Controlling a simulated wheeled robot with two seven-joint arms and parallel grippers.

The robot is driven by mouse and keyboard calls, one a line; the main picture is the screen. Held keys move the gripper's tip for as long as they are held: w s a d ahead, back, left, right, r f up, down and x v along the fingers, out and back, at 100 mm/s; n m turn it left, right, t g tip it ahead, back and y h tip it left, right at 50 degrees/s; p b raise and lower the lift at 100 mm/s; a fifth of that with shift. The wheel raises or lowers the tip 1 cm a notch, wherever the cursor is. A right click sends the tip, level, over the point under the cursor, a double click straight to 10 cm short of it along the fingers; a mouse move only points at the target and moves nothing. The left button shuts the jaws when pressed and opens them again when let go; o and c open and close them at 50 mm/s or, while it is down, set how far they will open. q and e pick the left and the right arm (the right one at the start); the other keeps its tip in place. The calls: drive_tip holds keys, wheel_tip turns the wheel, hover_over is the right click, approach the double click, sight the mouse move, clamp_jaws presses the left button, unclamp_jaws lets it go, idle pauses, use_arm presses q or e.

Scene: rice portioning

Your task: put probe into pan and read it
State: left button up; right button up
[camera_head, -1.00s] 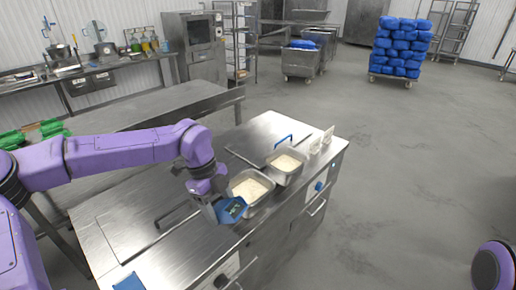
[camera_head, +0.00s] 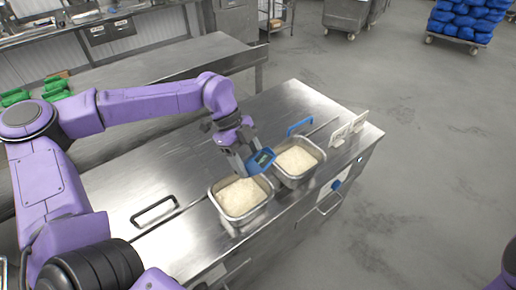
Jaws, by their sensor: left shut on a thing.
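My left gripper (camera_head: 246,158) is shut on a blue probe thermometer (camera_head: 261,161) with a dark display. It holds the probe above the gap between two pans of white rice. The near pan (camera_head: 263,207) is at the lower left of the gripper, and the far pan (camera_head: 318,168) is just to its right. The probe's body hides a corner of each pan. I cannot see the probe's tip, so I cannot tell whether it touches the rice. Only a piece of my right arm shows at the lower right edge; its gripper is out of view.
Green items (camera_head: 16,97) lie at the far left. Open floor lies to the right.

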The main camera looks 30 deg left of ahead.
use_arm(q)
wheel_tip(320, 180, down, 11)
drive_tip(key=s+b, duration=0.2)
drive_tip(key=b, duration=0.6)
use_arm(e)
wheel_tip(320, 180, down, 8)
drive_tip(key=s, duration=0.2)
drive_tip(key=shift+s, duration=0.2)
use_arm(q)
drive_tip(key=shift+w+f, duration=0.1)
idle(3.7)
wheel_tip(320, 180, up, 10)
drive_tip(key=p, duration=0.8)
drive_tip(key=shift+r, duration=1.15)
use_arm(e)
wheel_tip(320, 180, up, 8)
drive_tip(key=shift+r, duration=0.15)
